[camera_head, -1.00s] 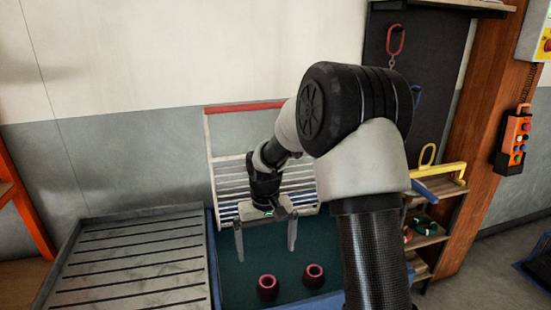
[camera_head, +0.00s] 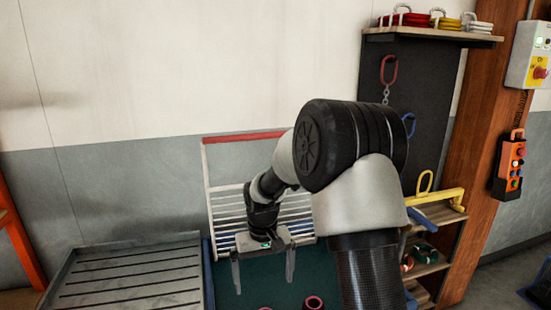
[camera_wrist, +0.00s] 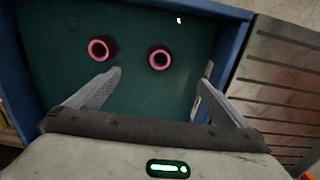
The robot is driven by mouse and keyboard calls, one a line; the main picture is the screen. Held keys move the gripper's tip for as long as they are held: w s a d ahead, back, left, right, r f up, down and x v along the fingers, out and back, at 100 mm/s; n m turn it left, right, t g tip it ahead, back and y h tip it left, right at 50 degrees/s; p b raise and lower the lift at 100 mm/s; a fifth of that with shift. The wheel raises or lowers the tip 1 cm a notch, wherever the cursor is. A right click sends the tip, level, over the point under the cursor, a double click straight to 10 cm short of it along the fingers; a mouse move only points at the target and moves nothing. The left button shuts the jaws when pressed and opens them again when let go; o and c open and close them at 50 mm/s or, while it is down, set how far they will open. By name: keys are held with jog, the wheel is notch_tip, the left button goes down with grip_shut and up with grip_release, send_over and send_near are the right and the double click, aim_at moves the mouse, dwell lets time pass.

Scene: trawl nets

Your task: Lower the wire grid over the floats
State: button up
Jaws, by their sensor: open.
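The wire grid stands raised at the back of a blue-rimmed bin (camera_head: 208,275) in the head view. It has white bars and a red top bar (camera_head: 240,138). My arm hides part of its right side. Two dark pink ring-shaped floats (camera_wrist: 99,50) (camera_wrist: 159,59) lie on the bin's green floor, apart from each other. My gripper (camera_head: 263,280) is open, fingers pointing down over the bin, in front of the grid.
A grey slatted table (camera_head: 130,280) adjoins the bin on the left. On the right are a wooden shelf unit (camera_head: 435,215) with a yellow handle, an upper shelf (camera_head: 435,37) with shackles, a hanging red hook (camera_head: 389,68) and an orange pendant control (camera_head: 510,165).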

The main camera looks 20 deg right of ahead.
jog(key=shift+w+d+r, duration=0.1)
jog(key=shift+r, duration=0.05)
jog(key=c, duration=0.4)
jog(key=w+d+r+n+t, duration=0.1)
jog(key=w+d+r+t, duration=0.1)
jog(key=r, duration=0.1)
jog(key=w+d+r+n+t+h+p, duration=0.1)
jog(key=w+d+r, duration=0.1)
jog(key=d+r, duration=0.1)
jog(key=w+d+r+n+t+p, duration=0.1)
jog(key=w+d+r+t, duration=0.1)
jog(key=r, duration=0.3)
jog(key=shift+w+d+r+t+h, duration=0.15)
jog(key=shift+d+t+h, duration=0.15)
jog(key=shift+d, duration=0.45)
jog(key=c, duration=1.2)
jog(key=n+t+y+p, duration=0.7)
jog(key=n+t+y, duration=0.1)
jog(key=n, duration=1)
send_near(263, 135)
jog(key=s+d, duration=0.1)
jog(key=d, duration=0.2)
jog(key=shift+c, duration=0.2)
jog(key=x, duration=0.5)
jog(key=p+x, duration=0.1)
jog(key=x, duration=0.4)
jog(key=p+x, duration=0.1)
jog(key=x, duration=0.5)
jog(key=shift+w+d, duration=0.2)
jog(key=shift+d, duration=0.1)
